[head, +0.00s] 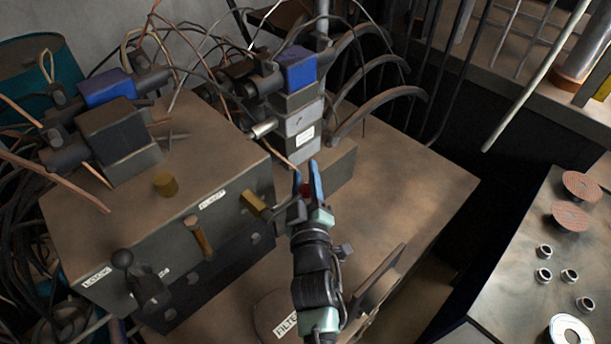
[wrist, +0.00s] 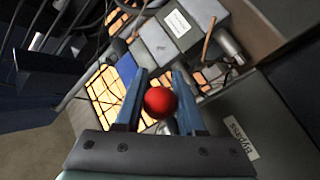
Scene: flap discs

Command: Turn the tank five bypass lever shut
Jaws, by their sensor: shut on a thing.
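My gripper (head: 307,178) is at the right end of the grey box (head: 100,215), below a stack of grey blocks with a blue top. Its blue fingers are shut on a red ball knob (head: 306,190). In the wrist view the knob (wrist: 160,102) sits between the two fingers of my gripper (wrist: 160,78). A white label reading "Bypass" (wrist: 240,138) is on the grey face right of the fingers. The lever's stem is hidden behind the knob and gripper, so its angle cannot be told.
A brass handle (head: 257,204) sticks out close left of my gripper, with another (head: 198,238) further left. A black ball-ended lever (head: 123,260) stands at the front left. Cables and hoses crowd the back. Discs (head: 581,186) and small rings lie on the right bench.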

